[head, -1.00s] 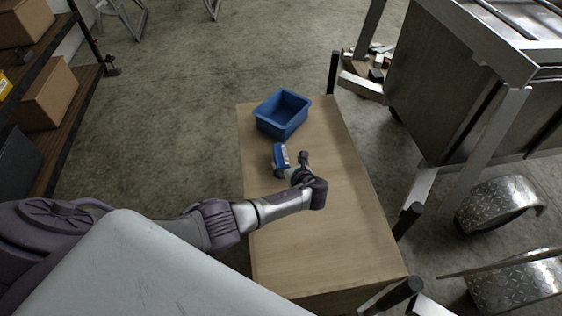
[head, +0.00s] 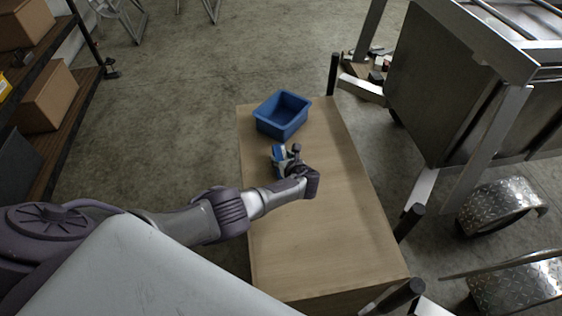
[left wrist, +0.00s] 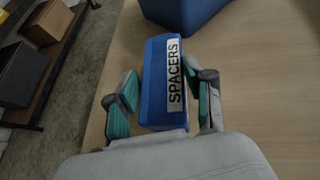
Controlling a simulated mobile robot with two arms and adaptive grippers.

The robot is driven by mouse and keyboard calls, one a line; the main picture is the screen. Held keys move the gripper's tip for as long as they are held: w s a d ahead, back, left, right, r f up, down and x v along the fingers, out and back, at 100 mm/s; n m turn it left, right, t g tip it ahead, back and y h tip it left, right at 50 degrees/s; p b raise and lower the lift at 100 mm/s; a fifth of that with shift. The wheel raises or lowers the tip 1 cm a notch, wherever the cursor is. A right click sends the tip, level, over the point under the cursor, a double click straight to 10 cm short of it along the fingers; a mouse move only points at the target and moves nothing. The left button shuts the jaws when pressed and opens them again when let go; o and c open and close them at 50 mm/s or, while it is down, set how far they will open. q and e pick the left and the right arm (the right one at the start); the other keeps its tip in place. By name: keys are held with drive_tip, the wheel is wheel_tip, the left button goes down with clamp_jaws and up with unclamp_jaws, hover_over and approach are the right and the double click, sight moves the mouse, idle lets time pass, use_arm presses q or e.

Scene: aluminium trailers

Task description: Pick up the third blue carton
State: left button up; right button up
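A blue carton (left wrist: 157,96) with a white label reading "SPACERS" stands between the fingers of my left gripper (left wrist: 160,95) in the left wrist view. The teal finger pads lie on either side of it, close to its walls, with a narrow gap on the left side; contact on the right is unclear. In the head view the left gripper (head: 287,152) is over the wooden table, around the carton (head: 277,151), which is partly hidden by the fingers. My right gripper is not in view. No other blue carton is clearly visible.
A blue open bin (head: 283,115) stands on the table (head: 330,235) just beyond the carton; its inside is partly hidden. The table's near and right parts are clear. A metal trailer (head: 450,90) stands at right. Shelves with brown boxes (head: 45,98) are at left.

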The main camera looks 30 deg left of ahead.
use_arm(q)
drive_tip(key=c, duration=0.5)
drive_tip(key=shift+c, duration=0.3)
drive_tip(key=shift+r, duration=0.15)
